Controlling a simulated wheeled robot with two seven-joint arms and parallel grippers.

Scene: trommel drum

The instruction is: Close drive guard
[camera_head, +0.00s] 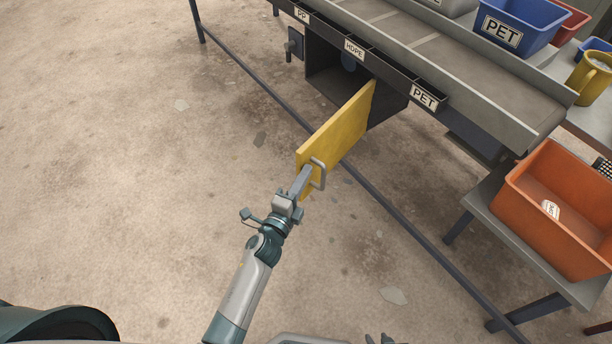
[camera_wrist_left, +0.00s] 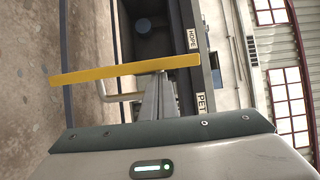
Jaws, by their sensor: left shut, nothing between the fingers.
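The drive guard (camera_head: 340,130) is a yellow panel standing open, swung out from the dark drive housing (camera_head: 322,70) under the conveyor. A grey bar handle (camera_head: 319,174) is on its outer end. In the wrist view the guard (camera_wrist_left: 90,74) shows edge-on as a yellow strip, with the handle (camera_wrist_left: 104,92) beside it. My left gripper (camera_head: 304,176) is shut and empty, its fingertips close against the guard's face beside the handle; I cannot tell if they touch. The fingers also show in the wrist view (camera_wrist_left: 158,98). Dark tips of my right gripper (camera_head: 378,339) barely show at the bottom edge.
The conveyor (camera_head: 440,60) carries PP, HDPE and PET labels. A dark rail (camera_head: 400,215) runs low beneath the guard. An orange bin (camera_head: 560,200) stands on a grey stand at right. A blue PET bin (camera_head: 520,22) and yellow mug (camera_head: 590,78) are upper right. Floor at left is clear.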

